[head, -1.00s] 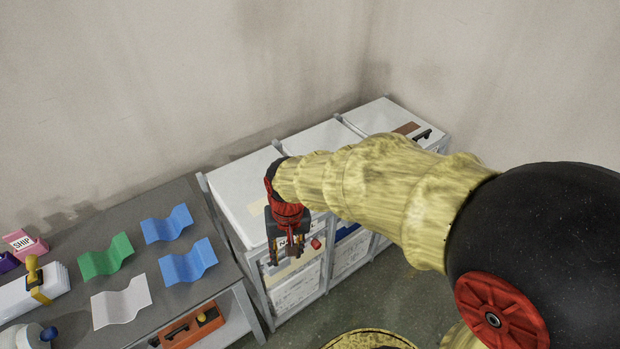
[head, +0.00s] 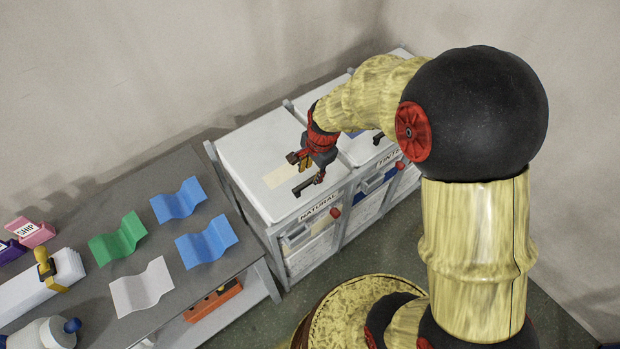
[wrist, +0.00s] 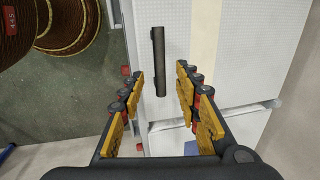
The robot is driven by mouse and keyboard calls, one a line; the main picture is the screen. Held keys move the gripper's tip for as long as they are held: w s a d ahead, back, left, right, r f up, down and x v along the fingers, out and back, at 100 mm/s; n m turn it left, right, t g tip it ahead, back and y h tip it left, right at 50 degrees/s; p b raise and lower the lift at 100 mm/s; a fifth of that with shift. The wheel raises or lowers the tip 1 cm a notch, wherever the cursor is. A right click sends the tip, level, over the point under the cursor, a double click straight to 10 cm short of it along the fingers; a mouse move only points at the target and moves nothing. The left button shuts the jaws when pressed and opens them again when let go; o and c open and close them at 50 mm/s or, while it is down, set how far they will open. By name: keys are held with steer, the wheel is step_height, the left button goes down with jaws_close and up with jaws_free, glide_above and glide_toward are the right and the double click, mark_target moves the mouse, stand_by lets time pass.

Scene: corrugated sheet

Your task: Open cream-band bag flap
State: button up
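The cream-band bag (head: 250,165) is a white box-like bin labelled NATURAL, with its flap closed flat on top. A cream band (head: 281,176) runs across the flap, and it also shows in the wrist view (wrist: 205,35). A dark bar handle (head: 304,188) sits on the flap near the front edge. My gripper (head: 305,168) is open above the flap, beside the band and over the handle. In the wrist view the handle (wrist: 159,60) lies between and beyond the spread fingers (wrist: 160,80). I cannot tell the height gap, and nothing is held.
The TINTED bin (head: 362,150) with a blue band stands directly right, with another bin beyond. A grey table (head: 100,215) at the left holds wavy blue, green and white sheets. A red knob (head: 335,212) is on the bag's front. Open floor lies in front.

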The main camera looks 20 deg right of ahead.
mark_target(309, 181)
steer(key=f, duration=0.2)
steer(key=w+f+b, duration=0.1)
steer(key=f, duration=0.2)
steer(key=shift+a+f, duration=0.2)
steer(key=shift+f, duration=0.1)
steer(key=shift+c, duration=1.4)
jaws_close()
